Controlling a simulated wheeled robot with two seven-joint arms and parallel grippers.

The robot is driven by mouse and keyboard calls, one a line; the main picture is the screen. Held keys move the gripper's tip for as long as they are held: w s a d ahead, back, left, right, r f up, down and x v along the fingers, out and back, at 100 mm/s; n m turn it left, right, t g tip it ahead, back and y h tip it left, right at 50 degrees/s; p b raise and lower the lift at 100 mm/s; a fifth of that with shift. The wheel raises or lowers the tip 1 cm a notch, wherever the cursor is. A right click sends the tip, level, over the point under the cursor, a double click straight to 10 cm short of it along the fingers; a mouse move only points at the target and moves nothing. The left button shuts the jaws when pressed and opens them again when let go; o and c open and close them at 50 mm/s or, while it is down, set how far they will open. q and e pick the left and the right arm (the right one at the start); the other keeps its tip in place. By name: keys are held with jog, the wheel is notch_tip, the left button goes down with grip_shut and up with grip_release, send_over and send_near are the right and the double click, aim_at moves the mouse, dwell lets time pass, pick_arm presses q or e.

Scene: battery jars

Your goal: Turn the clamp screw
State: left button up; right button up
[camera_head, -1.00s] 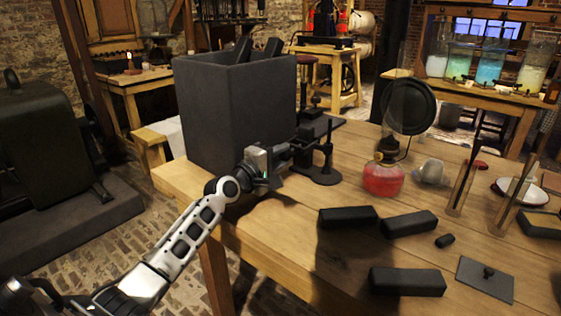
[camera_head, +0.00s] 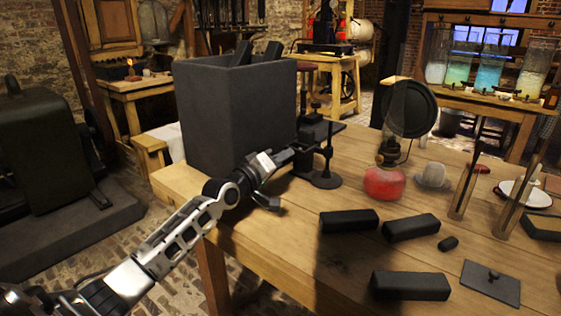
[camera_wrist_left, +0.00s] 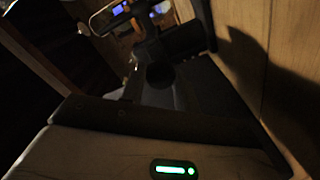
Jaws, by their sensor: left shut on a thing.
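The dark clamp stand (camera_head: 327,160) stands upright on the wooden table, just right of the big dark jar. My left gripper (camera_head: 291,155) reaches in from the left, low in front of the jar. It is shut on the clamp screw at the left side of the stand. The screw itself is mostly hidden by the fingers and hard to pick out. In the left wrist view, which is dim, dark finger and clamp parts run together ahead of the wrist. My right gripper is not in view.
The tall dark jar (camera_head: 228,125) stands close behind my left gripper.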

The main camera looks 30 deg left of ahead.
pick_arm(q)
jog(key=shift+f, duration=0.1)
dwell(0.3)
jog(key=o, duration=1)
jog(key=shift+s, duration=0.15)
jog(key=shift+s, duration=0.35)
jog(key=s, duration=0.4)
jog(key=s+p, duration=0.1)
jog(key=s, duration=0.4)
jog(key=s+a, duration=0.1)
jog(key=s, duration=0.3)
jog(key=shift+s+p, duration=0.25)
jog(key=shift+p, duration=0.05)
jog(key=shift+s+a, duration=0.15)
jog(key=shift+s, duration=0.55)
